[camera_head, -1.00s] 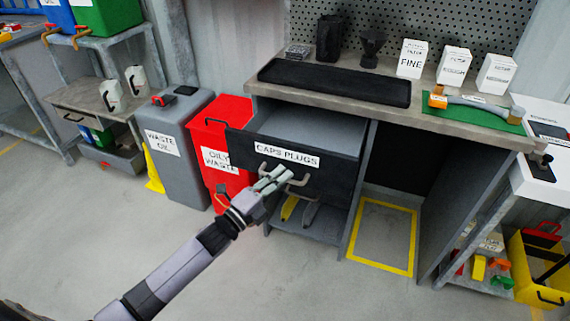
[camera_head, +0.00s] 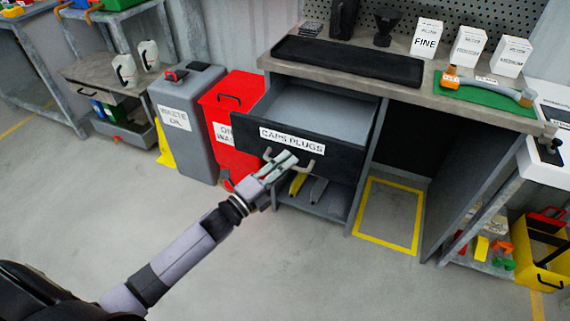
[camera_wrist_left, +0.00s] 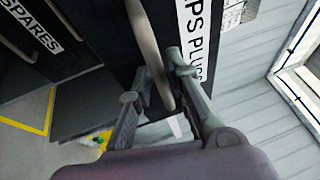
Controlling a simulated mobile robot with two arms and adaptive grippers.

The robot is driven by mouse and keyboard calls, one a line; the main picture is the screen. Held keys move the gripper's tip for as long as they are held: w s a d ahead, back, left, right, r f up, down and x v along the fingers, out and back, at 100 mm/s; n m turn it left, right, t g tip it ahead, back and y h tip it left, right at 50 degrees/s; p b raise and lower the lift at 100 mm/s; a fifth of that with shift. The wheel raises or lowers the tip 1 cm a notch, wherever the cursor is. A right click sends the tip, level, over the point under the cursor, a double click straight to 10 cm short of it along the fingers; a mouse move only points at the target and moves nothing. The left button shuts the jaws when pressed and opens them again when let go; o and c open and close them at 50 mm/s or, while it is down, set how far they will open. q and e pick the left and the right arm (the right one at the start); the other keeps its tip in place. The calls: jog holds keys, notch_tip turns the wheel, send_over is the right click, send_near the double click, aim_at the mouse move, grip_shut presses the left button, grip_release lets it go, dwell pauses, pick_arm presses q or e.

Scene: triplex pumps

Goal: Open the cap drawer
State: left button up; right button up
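The dark drawer (camera_head: 245,140) labelled CAPS PLUGS stands partly pulled out under the workbench, and the front of its grey inside shows from above. Its bar handle (camera_head: 268,154) sits below the label; my gripper covers the handle's middle. My left gripper (camera_head: 286,160) is at the handle. In the left wrist view the handle (camera_wrist_left: 148,45) runs between the two fingers of my left gripper (camera_wrist_left: 160,75), which are closed in around it. My right gripper is not in view.
A red oily waste bin (camera_head: 240,90) and grey waste oil bin (camera_head: 185,125) stand left of the drawer. Below it is a shelf with a yellow item (camera_head: 297,184). Open floor lies in front; a yellow-marked floor square (camera_head: 390,215) is to the right.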

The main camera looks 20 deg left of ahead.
pick_arm(q)
jog(key=shift+o, duration=1.1)
jog(key=v, duration=1.2)
